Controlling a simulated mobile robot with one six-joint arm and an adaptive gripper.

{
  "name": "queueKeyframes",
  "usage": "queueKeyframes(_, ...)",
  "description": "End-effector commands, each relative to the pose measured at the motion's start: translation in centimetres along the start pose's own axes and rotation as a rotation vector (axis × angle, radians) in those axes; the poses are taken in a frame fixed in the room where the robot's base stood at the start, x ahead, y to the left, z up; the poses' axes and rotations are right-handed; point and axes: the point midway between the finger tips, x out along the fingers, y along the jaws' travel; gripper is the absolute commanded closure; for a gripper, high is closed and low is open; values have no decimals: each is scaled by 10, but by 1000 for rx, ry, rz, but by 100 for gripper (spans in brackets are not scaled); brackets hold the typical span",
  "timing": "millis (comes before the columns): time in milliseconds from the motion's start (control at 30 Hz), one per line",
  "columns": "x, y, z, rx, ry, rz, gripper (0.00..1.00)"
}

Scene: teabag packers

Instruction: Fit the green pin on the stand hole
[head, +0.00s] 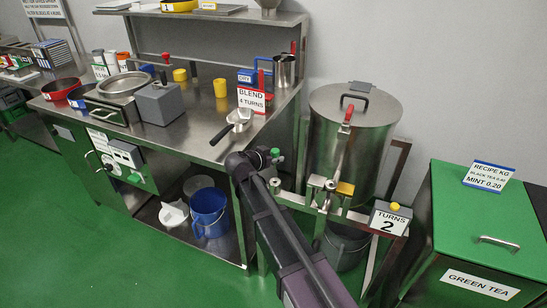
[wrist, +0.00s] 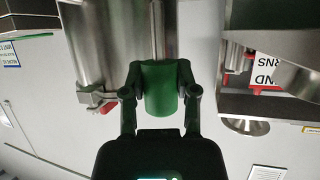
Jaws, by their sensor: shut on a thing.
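The green pin shows as a green cylindrical head (wrist: 161,92) between my gripper's two fingers (wrist: 160,84) in the wrist view. My gripper is shut on it. In the head view the green head (head: 275,152) shows at the tip of my gripper (head: 268,158), just left of the steel drum. The pin's lower part is hidden. The steel stand (head: 352,214) carries the drum (head: 345,145). A small round steel boss (head: 275,184) sits at the stand's left end, a little below the green head in the picture. I cannot make out the hole itself or whether the pin touches the stand.
The drum's red-handled lever (head: 346,117) and a yellow block (head: 345,188) are right of my gripper. A turns counter box (head: 390,217) sits at the stand's right end. The steel bench (head: 190,135) with a scoop (head: 236,121) is at left. A green tea bin (head: 485,220) stands right.

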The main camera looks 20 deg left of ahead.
Motion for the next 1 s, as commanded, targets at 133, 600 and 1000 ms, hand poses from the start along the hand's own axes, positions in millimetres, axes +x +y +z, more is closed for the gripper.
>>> queueKeyframes(133,6,0,13,0,0,0,100)
queueKeyframes(600,16,-1,38,-1,0,-2,100)
queueKeyframes(1000,17,-2,40,-1,0,-3,100)
